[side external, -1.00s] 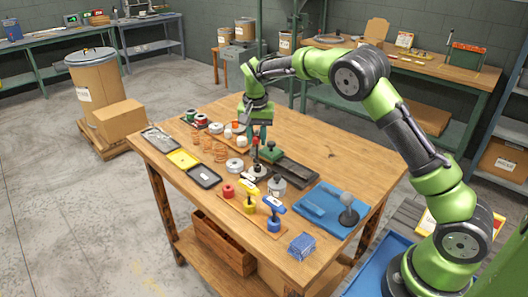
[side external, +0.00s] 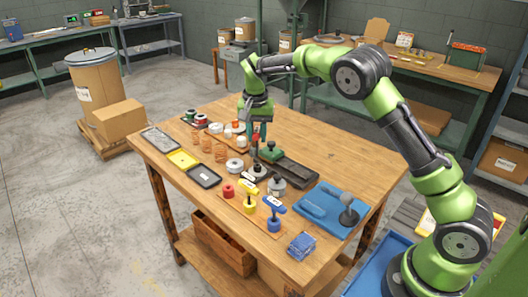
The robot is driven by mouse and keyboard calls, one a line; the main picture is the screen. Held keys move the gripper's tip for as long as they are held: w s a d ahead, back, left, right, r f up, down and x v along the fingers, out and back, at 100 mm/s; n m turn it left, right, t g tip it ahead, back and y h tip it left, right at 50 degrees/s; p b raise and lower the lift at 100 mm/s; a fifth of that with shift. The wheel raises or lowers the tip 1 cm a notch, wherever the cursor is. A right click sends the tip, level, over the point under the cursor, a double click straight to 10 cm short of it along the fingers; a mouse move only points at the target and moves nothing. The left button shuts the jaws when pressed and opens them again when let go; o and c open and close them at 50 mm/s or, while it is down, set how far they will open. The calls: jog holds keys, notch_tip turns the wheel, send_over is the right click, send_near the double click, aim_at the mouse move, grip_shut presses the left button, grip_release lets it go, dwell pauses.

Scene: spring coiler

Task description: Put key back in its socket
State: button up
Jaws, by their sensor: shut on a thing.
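A wooden board (side external: 236,203) near the table's front edge carries a row of three sockets. The red socket (side external: 228,190) at its left end has no key standing in it. A yellow key (side external: 249,188) stands in the yellow socket (side external: 250,207), and a blue key (side external: 274,202) stands in the blue socket (side external: 273,224). My gripper (side external: 257,138) points down over the middle of the table, behind the board. It is shut on a small red thing (side external: 255,141), apparently the red key, upright above the dark coiler parts. Its lower end is too small to make out.
Beside the gripper are a green block (side external: 271,151) and a dark rail (side external: 298,172). Copper springs (side external: 206,142) and black and yellow trays (side external: 204,176) lie left. A blue mat (side external: 322,222) and blue box (side external: 302,245) lie right. The table's back right is clear.

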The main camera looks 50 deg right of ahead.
jog(key=shift+r, duration=2.1)
jog(key=a+f+n, duration=0.2)
jog(key=a+n, duration=0.4)
jog(key=a, duration=0.6)
send_near(227, 186)
jog(key=shift+d+f+y, duration=0.3)
jog(key=shift+d, duration=0.1)
jog(key=shift+f, duration=1.85)
dwell(1.0)
dwell(0.4)
jog(key=o, duration=1.3)
